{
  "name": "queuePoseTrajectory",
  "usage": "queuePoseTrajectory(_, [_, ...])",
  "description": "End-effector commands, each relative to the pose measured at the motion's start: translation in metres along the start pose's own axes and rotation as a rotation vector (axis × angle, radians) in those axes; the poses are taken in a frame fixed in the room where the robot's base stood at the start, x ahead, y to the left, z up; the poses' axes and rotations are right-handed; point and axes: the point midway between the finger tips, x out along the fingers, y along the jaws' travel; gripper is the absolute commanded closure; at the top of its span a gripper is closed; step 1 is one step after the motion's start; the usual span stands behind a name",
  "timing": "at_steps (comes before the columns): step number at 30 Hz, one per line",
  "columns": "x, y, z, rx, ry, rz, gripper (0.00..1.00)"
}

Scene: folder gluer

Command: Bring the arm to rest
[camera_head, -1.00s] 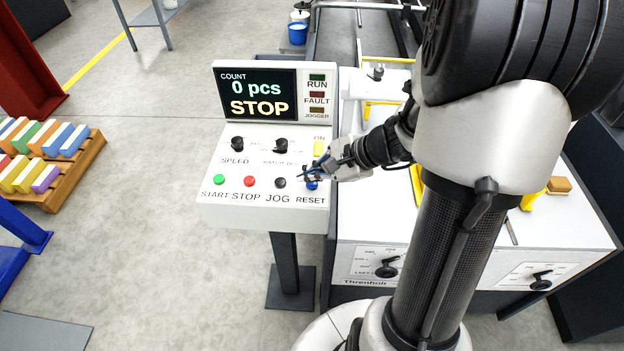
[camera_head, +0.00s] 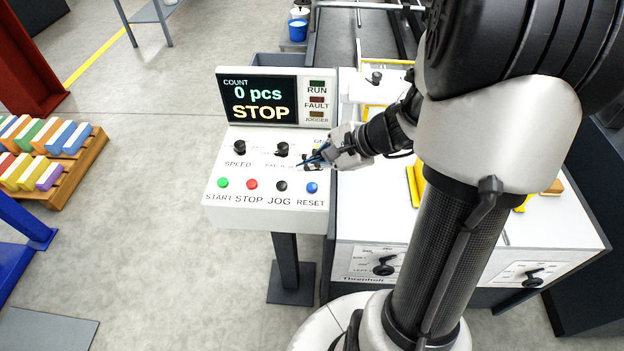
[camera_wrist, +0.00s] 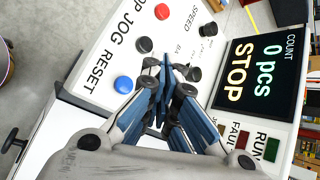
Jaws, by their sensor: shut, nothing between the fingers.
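My gripper (camera_head: 316,159) is shut and empty, above the right part of the control panel (camera_head: 222,208), over the area between the knobs and the reset button. In the wrist view my gripper (camera_wrist: 163,75) points over the panel, with its blue fingers together. The blue RESET button (camera_head: 311,187) shows uncovered below the fingertips in the head view; it also shows in the wrist view (camera_wrist: 123,84). The green START (camera_head: 223,183), red STOP (camera_head: 252,184) and black JOG (camera_head: 281,186) buttons are in a row. The display (camera_head: 259,99) reads 0 pcs and STOP.
A white machine table (camera_head: 540,226) with a dial (camera_head: 384,266) on its front lies right of the panel. A pallet (camera_head: 75,180) of coloured boxes stands on the floor at left. The floor between the pallet and the panel is clear.

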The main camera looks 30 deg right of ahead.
Motion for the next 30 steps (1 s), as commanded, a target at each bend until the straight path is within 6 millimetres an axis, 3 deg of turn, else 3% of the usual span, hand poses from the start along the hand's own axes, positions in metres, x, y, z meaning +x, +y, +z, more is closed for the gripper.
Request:
queuePoseTrajectory(17, [-0.002, -0.001, 0.004, -0.014, -0.001, 0.006, 1.0])
queuePoseTrajectory(20, [-0.005, 0.003, 0.026, -0.104, -0.009, 0.041, 1.0])
queuePoseTrajectory(23, [-0.013, 0.015, 0.066, -0.297, -0.022, 0.119, 1.0])
queuePoseTrajectory(27, [-0.035, 0.049, 0.127, -0.678, -0.025, 0.266, 1.0])
queuePoseTrajectory(30, [-0.056, 0.076, 0.153, -0.945, -0.005, 0.36, 1.0])
